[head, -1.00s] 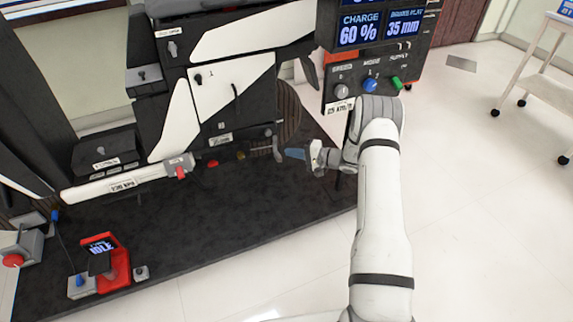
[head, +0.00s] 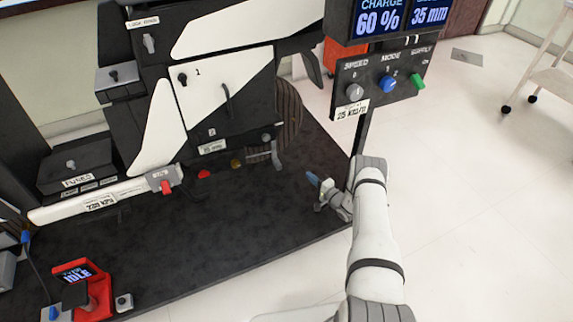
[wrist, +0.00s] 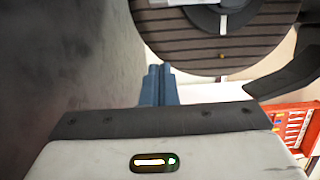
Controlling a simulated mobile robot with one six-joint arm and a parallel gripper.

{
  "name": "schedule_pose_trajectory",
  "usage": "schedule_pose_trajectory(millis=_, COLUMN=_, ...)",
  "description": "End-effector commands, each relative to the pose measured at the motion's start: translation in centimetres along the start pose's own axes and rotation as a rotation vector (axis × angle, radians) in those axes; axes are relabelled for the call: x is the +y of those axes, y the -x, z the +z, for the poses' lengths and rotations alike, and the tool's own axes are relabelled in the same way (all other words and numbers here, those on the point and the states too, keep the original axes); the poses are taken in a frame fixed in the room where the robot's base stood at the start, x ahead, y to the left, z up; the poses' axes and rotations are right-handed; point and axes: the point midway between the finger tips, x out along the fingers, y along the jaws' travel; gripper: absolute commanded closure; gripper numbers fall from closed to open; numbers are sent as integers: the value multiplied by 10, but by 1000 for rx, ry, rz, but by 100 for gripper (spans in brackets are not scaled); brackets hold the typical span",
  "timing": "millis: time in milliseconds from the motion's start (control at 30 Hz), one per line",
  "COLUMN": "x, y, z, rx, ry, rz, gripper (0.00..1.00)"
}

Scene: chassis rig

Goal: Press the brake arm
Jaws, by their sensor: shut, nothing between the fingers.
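A grey lever, which looks like the brake arm (head: 277,155), hangs at the lower right of the black and white rig, in front of the ribbed wheel (head: 290,112). My gripper (head: 312,178) is right of the lever and lower in the head view, apart from it, with its blue fingers pointing up and left. In the wrist view the blue fingers (wrist: 160,78) are together and empty, with the wheel (wrist: 225,48) beyond them. I cannot make out the lever for sure in the wrist view.
A control panel (head: 380,85) with knobs stands on a post above my arm. A red device reading IDLE (head: 88,285) sits front left on the dark mat (head: 215,230).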

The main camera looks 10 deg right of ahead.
Motion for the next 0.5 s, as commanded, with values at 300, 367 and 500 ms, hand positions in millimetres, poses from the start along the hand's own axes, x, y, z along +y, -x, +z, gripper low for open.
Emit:
schedule_pose_trajectory(millis=300, x=0, y=-5, z=0, rx=-3, ry=1, rz=-1, gripper=100)
schedule_pose_trajectory(millis=367, x=1, y=-12, z=1, rx=-5, ry=3, rz=-1, gripper=100)
schedule_pose_trajectory(millis=500, x=2, y=-35, z=2, rx=-5, ry=3, rz=-2, gripper=100)
